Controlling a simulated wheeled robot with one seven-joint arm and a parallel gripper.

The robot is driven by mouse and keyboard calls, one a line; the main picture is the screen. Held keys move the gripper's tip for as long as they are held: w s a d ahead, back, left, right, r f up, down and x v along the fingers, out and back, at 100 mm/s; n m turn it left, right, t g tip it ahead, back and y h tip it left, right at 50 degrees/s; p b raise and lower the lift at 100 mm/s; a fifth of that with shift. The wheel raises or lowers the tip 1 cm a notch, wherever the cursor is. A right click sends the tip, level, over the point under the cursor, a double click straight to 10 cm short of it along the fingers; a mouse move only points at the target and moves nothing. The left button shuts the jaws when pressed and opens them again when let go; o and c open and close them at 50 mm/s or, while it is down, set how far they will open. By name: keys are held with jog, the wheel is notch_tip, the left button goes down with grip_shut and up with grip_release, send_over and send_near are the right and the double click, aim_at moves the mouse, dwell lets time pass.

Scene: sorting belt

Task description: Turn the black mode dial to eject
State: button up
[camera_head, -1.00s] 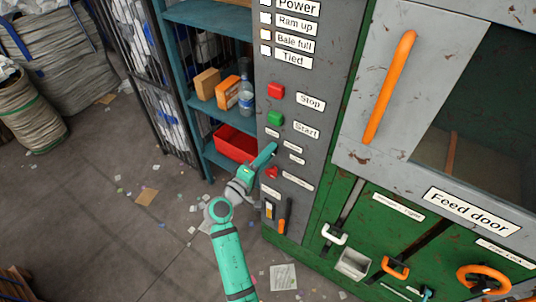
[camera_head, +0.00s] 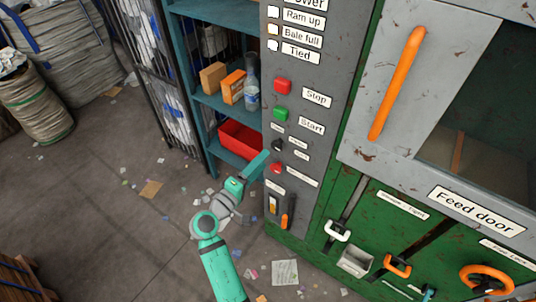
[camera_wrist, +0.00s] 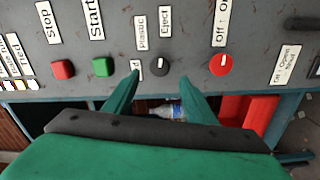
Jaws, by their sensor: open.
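The black mode dial (camera_wrist: 160,66) is on the grey control panel, with a small white mark near its top in the wrist view. The Eject label (camera_wrist: 165,22) is above it, slightly right; another label (camera_wrist: 140,33) is above left, its text hard to read. In the head view the dial (camera_head: 277,145) shows just beyond my gripper (camera_head: 264,157).
A green button (camera_wrist: 102,67) and a red button (camera_wrist: 62,69) sit left of the dial in the wrist view. A red Off/On switch (camera_wrist: 221,64) is close on the right. A shelf with a red bin (camera_head: 240,139) stands beside the panel in the head view.

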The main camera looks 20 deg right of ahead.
jog(key=shift+v, duration=1.8)
